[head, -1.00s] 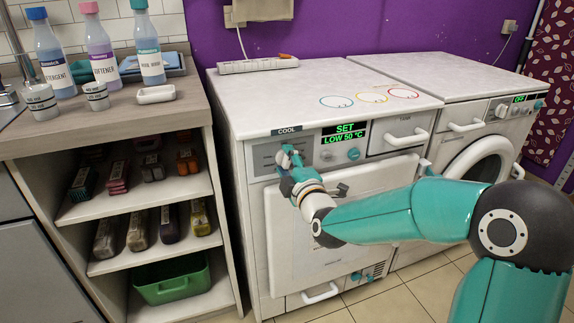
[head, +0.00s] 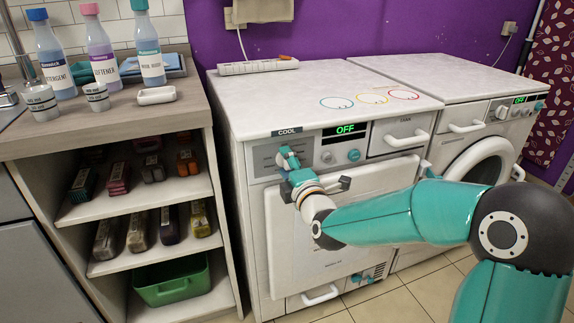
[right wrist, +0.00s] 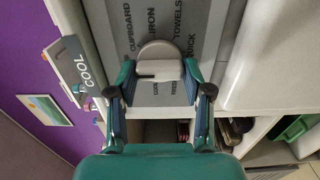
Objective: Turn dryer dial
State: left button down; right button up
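The white dryer (head: 250,215) stands in the middle of the head view, and its green display (head: 345,130) reads OFF. The round grey dial with a raised bar handle (right wrist: 158,68) is on the labelled program panel, seen close up in the right wrist view. My right gripper (head: 289,163) is at this dial, and its arm comes in from the right. In the right wrist view its two fingers (right wrist: 157,84) stand apart, one on each side of the dial's handle. Any contact is hard to tell. My left gripper is not in view.
Two small knobs (head: 340,156) and a drawer (head: 399,134) sit right of the dial. A COOL label (head: 287,132) is above the panel. A washer (head: 475,150) stands to the right. A shelf unit (head: 140,205) with bottles on top stands close on the left.

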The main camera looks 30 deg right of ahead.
jog(key=o, duration=0.4)
jog(key=shift+a+f, duration=0.15)
jog(key=shift+f, duration=0.1)
jog(key=shift+c, duration=0.2)
jog(key=shift+r, duration=0.1)
jog(key=shift+s, duration=0.1)
jog(key=v, duration=1.1)
jog(key=shift+s, duration=0.35)
jog(key=shift+a, duration=0.15)
